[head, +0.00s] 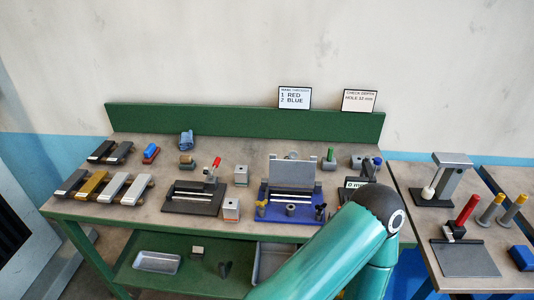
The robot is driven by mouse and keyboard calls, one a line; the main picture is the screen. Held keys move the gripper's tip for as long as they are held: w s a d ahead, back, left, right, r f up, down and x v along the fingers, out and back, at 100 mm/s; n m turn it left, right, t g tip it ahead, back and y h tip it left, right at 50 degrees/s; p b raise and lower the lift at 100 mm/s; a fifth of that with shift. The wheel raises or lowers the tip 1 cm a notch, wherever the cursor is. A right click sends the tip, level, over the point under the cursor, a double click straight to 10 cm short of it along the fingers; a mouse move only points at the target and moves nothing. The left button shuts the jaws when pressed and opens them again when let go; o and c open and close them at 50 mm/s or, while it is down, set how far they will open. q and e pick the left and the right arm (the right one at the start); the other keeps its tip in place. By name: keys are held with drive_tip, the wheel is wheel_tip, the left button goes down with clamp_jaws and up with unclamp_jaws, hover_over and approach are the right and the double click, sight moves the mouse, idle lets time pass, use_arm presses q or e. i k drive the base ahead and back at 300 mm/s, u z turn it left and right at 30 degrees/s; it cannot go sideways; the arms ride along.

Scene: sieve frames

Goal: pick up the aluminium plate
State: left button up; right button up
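Several flat plates lie side by side on a rack at the left of the bench. Two are pale and silvery like aluminium: one plate (113,187) and another plate (135,189) to its right. I cannot tell which one is meant. A brass-coloured plate (92,184) and a dark grey plate (72,182) lie to their left. A grey upright plate (291,172) also stands at the blue fixture. Neither gripper is in view. One teal arm of mine crosses the lower right.
On the bench (240,152) stand a black fixture with a red handle (195,197), a blue fixture (272,213) and small blocks. Darker plates (110,152) lie behind the rack. A side table (415,195) at right holds a press and handled tools. A tray (157,262) sits below.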

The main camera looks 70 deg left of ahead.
sight(131, 197)
drive_tip(key=z, duration=0.35)
drive_tip(key=i, duration=0.2)
drive_tip(key=u, duration=2.75)
drive_tip(key=i, duration=0.15)
drive_tip(key=u, duration=1.55)
drive_tip(key=k, duration=0.25)
drive_tip(key=u, duration=0.4)
drive_tip(key=i, duration=1.3)
drive_tip(key=z, duration=0.45)
